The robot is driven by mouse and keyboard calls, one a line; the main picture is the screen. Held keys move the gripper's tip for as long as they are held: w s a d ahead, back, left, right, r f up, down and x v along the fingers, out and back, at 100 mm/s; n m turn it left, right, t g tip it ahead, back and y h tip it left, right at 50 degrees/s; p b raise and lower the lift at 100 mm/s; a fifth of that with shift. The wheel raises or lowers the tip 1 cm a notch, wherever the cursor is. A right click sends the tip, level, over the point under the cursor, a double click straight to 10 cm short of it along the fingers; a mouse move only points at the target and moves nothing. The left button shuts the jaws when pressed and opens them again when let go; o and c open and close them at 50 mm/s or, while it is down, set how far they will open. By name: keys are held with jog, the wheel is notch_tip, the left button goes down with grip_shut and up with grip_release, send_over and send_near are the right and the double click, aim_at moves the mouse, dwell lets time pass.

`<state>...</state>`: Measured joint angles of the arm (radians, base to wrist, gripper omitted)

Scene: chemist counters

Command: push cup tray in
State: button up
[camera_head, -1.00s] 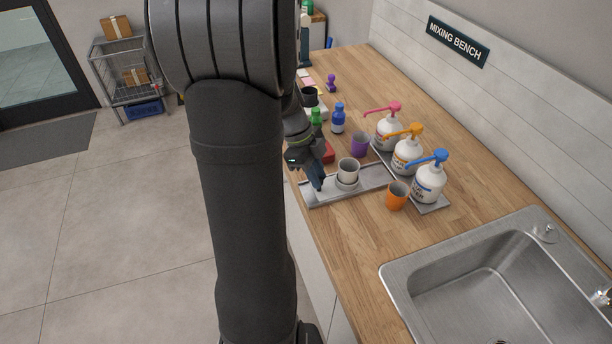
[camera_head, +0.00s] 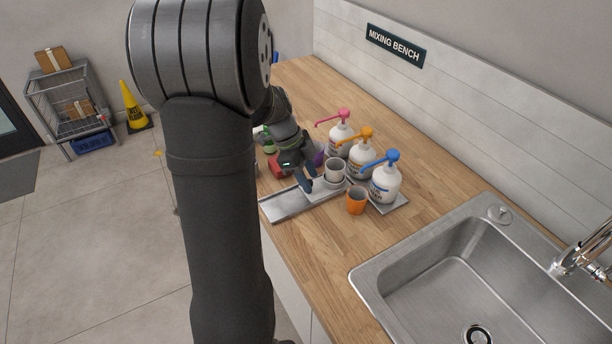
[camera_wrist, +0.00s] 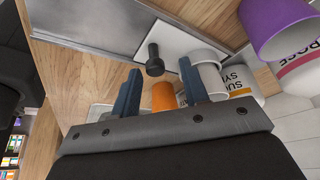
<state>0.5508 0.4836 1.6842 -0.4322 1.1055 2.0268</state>
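The cup tray is a pale sliding plate (camera_head: 320,190) on a grey metal track (camera_head: 283,206) across the counter. A grey-white cup (camera_head: 335,170) stands upright on it near the track's far right end, by the pump bottles. In the wrist view, the pale plate (camera_wrist: 182,42) carries a black knob (camera_wrist: 154,52), with the cup (camera_wrist: 209,76) beside it. My gripper (camera_head: 305,182) is low over the tray, left of the cup. In the wrist view, its two dark blue fingers (camera_wrist: 160,70) stand apart with the knob visible between their tips; contact cannot be told.
An orange cup (camera_head: 356,200) stands just in front of the track. Pump bottles with pink (camera_head: 340,138), orange (camera_head: 361,155) and blue (camera_head: 384,180) tops stand at its right end. A purple cup (camera_wrist: 276,24) is behind. The sink (camera_head: 470,285) is at right; counter between is clear.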

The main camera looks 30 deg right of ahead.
jog(key=v, duration=1.7)
jog(key=shift+r, duration=0.25)
jog(key=x, duration=1.7)
jog(key=shift+a+f, duration=0.15)
jog(key=shift+f, duration=0.15)
